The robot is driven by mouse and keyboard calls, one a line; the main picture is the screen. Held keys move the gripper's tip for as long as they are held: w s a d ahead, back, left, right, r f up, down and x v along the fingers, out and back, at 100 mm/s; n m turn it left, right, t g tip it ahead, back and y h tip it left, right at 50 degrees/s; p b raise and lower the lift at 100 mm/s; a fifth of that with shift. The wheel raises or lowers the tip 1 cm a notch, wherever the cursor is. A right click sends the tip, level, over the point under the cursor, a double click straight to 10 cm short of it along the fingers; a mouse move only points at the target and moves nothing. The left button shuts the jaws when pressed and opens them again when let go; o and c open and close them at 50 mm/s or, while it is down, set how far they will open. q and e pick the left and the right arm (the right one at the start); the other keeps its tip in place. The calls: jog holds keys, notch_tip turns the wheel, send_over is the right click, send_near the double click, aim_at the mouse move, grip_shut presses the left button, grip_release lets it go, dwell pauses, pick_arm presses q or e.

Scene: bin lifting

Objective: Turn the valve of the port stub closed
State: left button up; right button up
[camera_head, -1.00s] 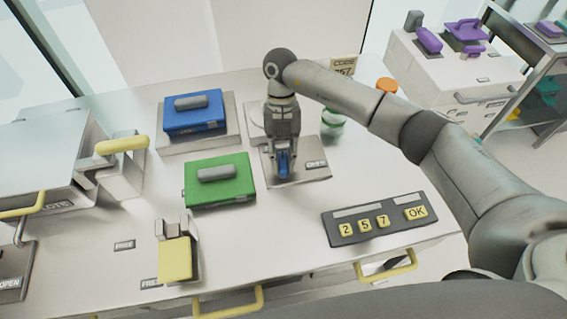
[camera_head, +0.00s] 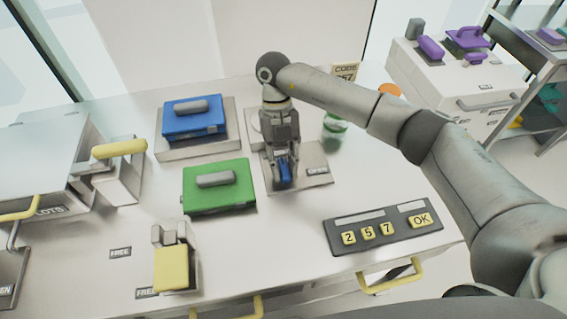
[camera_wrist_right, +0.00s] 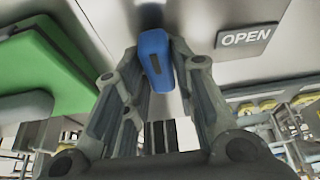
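The port stub's valve shows as a blue handle (camera_head: 286,173) on a grey plate (camera_head: 312,178) near the middle of the white bench. A dark OPEN label (camera_wrist_right: 246,37) is on the plate, to the right of the handle. My right gripper (camera_head: 283,178) reaches down over the plate from above. Its two fingers (camera_wrist_right: 157,60) stand on either side of the blue handle in the right wrist view and look closed against it. The handle's base is mostly hidden by the fingers. My left gripper is not in view.
A green box (camera_head: 219,200) and a blue box (camera_head: 194,130) stand left of the valve. A green-and-white jar (camera_head: 335,127) is behind it to the right. A keypad (camera_head: 384,229) lies in front right. A yellow block (camera_head: 171,268) stands front left.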

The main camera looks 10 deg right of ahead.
jog(key=shift+o, duration=1.1)
jog(key=shift+s+f, duration=0.1)
jog(key=shift+f, duration=0.05)
jog(key=shift+r, duration=0.2)
jog(key=v, duration=1.1)
jog(key=shift+w+r, duration=0.3)
jog(key=shift+r, duration=0.15)
